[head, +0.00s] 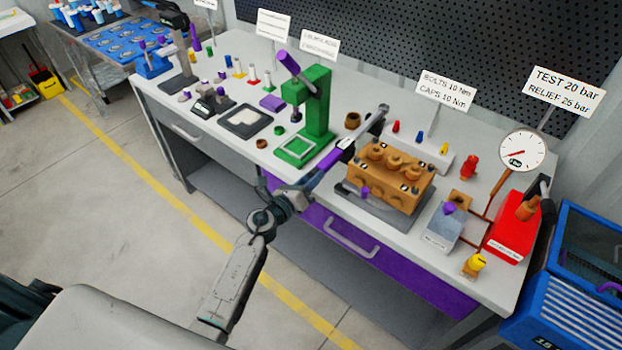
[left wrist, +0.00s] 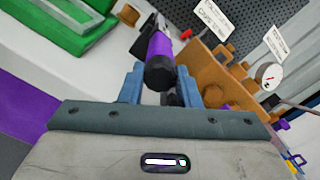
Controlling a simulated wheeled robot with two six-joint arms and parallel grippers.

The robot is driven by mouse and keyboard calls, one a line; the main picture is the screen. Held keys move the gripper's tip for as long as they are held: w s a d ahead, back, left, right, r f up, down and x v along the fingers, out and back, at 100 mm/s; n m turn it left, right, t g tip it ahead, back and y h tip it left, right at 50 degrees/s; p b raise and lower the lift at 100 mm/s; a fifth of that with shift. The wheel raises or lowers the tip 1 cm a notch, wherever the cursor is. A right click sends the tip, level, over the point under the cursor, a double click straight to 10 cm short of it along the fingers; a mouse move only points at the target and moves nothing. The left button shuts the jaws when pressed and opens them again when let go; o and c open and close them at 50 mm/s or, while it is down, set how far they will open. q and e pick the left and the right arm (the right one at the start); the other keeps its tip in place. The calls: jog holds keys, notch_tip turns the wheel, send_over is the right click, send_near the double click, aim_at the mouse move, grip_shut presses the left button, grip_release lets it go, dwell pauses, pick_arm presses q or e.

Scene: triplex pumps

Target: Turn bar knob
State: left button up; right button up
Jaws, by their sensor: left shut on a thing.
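My left gripper (head: 312,186) reaches over the front edge of the bench and is shut on a long wrench with a purple grip (head: 340,149). The wrench points away toward the back right, its grey head (head: 383,108) above the bench. In the left wrist view the purple grip (left wrist: 160,58) stands between the two blue fingers (left wrist: 158,88). A small purple knob (head: 449,208) sits on a grey block (head: 443,232) right of the pump; I cannot tell whether this is the bar knob. The gauge (head: 522,150) stands behind it. My right gripper is not in view.
The orange pump block (head: 388,180) on its grey plate is close right of the wrench. A green press (head: 313,110) stands left of it. A red box (head: 513,240) and a yellow-topped part (head: 475,262) are at the bench's right end.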

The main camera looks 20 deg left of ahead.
pick_arm(q)
jog(key=shift+f, duration=0.1)
jog(key=o, duration=1)
jog(key=b+v, duration=0.2)
jog(key=v, duration=0.8)
jog(key=shift+s+a, duration=0.1)
jog(key=shift+s, duration=0.3)
